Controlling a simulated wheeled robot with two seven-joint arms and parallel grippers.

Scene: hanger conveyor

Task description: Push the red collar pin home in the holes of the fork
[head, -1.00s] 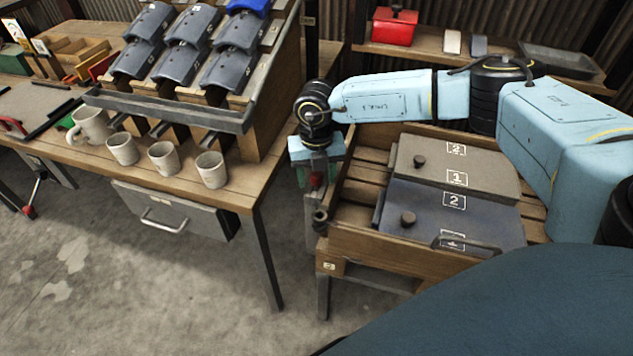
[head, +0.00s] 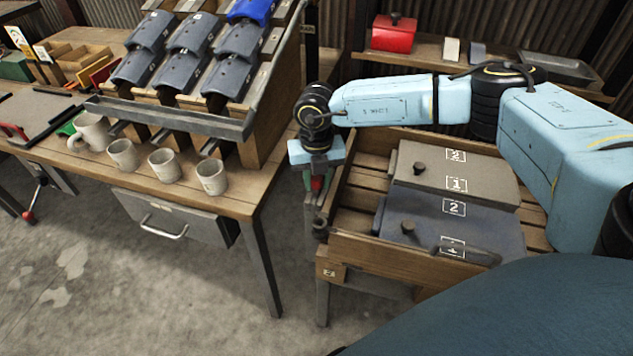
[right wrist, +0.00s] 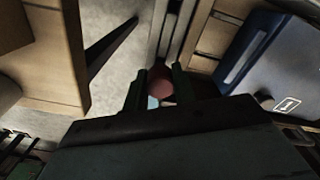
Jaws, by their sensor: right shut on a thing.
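My right gripper (head: 316,178) points down at the left side of the wooden stand. It is shut on the red collar pin, whose red part (head: 316,184) shows between the green fingers. The right wrist view shows the round red collar (right wrist: 160,84) between both fingertips, with a small pale blue face beside it. A dark fitting (head: 320,224), which looks like the fork, sits at the stand's left edge just below the gripper. Its holes are too small to see, and I cannot tell how deep the pin sits. My left gripper is not in view.
The wooden stand (head: 345,243) bears two numbered panels, one grey (head: 435,163) and one blue (head: 430,215). On the left, a workbench (head: 240,200) holds several mugs and a rack of dark holders. Floor shows between bench and stand.

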